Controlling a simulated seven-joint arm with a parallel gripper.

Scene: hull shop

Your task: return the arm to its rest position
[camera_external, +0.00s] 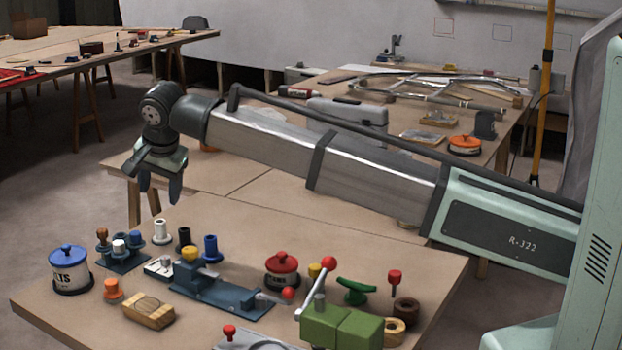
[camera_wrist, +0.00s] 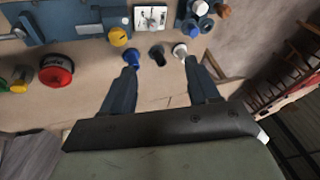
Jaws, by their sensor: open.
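My arm stretches from the right side of the external view to the upper left. My gripper (camera_external: 158,190) hangs at its end, fingers down, in the air above the back left of the near workbench (camera_external: 300,235). In the wrist view my gripper (camera_wrist: 158,85) has its two dark fingers apart, with bare bench visible between them and nothing held. Past the fingertips in the wrist view are a blue spool (camera_wrist: 131,56), a black spool (camera_wrist: 157,52) and a white spool (camera_wrist: 180,50). The gripper looks clear of them.
A blue-lidded tin (camera_external: 70,270), a wooden block (camera_external: 147,311), a blue fixture (camera_external: 220,295), a red-lidded tin (camera_external: 282,271) and a green block with a red-knobbed lever (camera_external: 340,328) stand on the near bench. A farther bench (camera_external: 445,150) holds a case and metal frame.

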